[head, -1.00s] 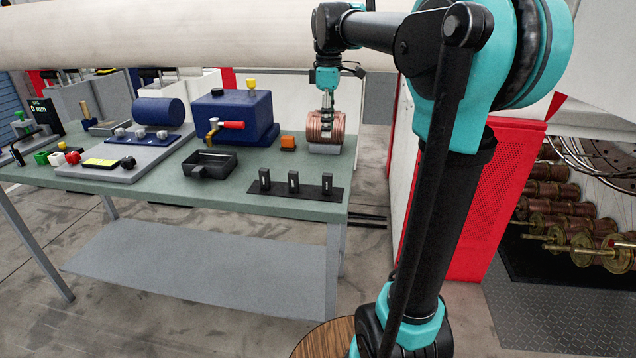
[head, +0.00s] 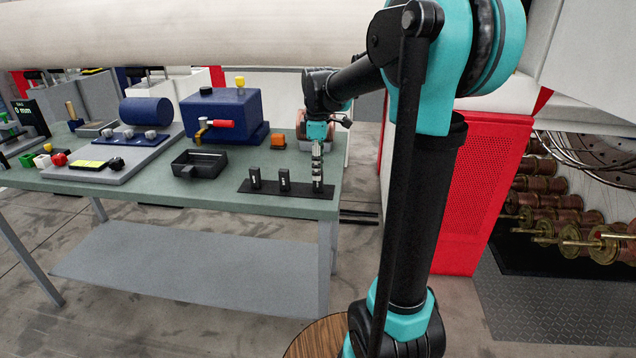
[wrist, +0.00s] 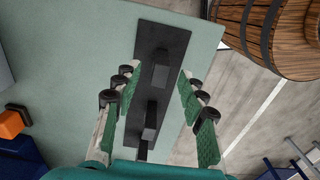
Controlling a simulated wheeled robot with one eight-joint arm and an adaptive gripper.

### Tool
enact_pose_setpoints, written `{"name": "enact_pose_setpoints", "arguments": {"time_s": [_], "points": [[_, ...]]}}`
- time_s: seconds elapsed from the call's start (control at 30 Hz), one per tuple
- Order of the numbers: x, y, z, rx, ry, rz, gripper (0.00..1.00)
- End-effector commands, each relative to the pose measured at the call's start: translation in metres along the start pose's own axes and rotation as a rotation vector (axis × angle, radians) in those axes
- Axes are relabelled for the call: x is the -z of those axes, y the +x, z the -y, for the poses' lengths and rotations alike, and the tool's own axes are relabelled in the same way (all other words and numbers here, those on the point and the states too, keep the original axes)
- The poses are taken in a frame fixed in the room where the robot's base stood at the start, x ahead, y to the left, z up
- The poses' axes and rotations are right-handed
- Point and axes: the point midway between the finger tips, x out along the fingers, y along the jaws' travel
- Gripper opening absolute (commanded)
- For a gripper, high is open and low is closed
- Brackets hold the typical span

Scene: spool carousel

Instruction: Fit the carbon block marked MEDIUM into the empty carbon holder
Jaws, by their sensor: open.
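Three dark upright blocks stand in a row on a black strip (head: 245,187) at the table's front right corner: a left block (head: 255,178), a middle block (head: 284,180) and a right one mostly hidden by my gripper (head: 318,182). Their pale marks are too small to read. In the wrist view my gripper (wrist: 158,82) is open, its green-padded fingers either side of the end block (wrist: 160,75). Whether they touch it I cannot tell. I cannot make out the empty carbon holder.
Behind my gripper is a copper-coloured ribbed part, largely hidden. An orange block (head: 278,141), a blue box (head: 225,115) with a red-handled tap, and a black tray (head: 199,163) stand on the table (head: 150,187). A wooden barrel (wrist: 270,40) is beside it.

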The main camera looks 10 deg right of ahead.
Motion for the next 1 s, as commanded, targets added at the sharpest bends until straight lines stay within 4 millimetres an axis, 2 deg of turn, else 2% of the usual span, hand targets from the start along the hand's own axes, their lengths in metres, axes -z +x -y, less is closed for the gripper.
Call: {"name": "enact_pose_setpoints", "arguments": {"time_s": [0.1,0.37,0.7,1.0], "points": [[-0.0001,0.0092,0.0002,0.0,0.0,0.0,0.41],[-0.0001,0.0106,0.0002,0.0,0.0,0.0,0.4],[-0.0001,0.0105,0.0002,0.0,0.0,0.0,0.0],[-0.0001,0.0102,0.0002,0.0,0.0,0.0,0.0]]}}
